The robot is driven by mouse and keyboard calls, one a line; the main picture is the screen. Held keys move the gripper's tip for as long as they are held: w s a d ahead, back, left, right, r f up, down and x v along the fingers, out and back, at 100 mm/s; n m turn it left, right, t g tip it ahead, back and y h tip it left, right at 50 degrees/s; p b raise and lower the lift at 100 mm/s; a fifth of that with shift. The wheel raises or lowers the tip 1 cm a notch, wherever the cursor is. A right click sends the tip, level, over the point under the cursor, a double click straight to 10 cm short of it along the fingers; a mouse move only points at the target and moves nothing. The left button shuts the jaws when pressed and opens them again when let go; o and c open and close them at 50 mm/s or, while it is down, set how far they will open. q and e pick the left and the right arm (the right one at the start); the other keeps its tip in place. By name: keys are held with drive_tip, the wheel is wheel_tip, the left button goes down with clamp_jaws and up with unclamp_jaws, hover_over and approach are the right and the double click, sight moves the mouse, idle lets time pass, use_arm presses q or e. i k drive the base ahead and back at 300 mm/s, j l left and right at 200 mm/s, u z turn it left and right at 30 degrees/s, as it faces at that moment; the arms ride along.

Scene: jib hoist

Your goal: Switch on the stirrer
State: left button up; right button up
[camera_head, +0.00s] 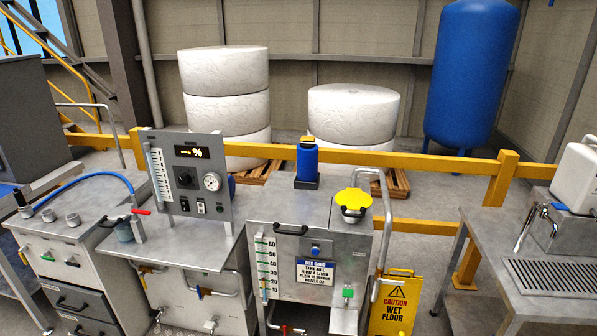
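A grey upright control panel (187,178) stands left of centre on a metal cabinet. It carries a lit display reading "— %" (188,152), a black rotary knob (185,178), a round dial gauge (212,181) and small switches (201,207) below. The switch positions are too small to read. Right of it, a steel tank (318,222) has a blue motor-like unit (307,160) with a yellow top on its lid, perhaps the stirrer drive. A blue button (316,249) sits on the tank front, above a blue-and-white label (317,271). Neither gripper shows.
A yellow lid (353,203) and bent pipe are at the tank's right. A yellow wet-floor sign (395,303) stands beside it. A blue hose (95,178) lies over the left bench. A metal table (490,235) is at right, and a yellow rail (420,160) runs behind.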

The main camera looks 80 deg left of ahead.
sight(200, 208)
drive_tip(key=u, duration=3.65)
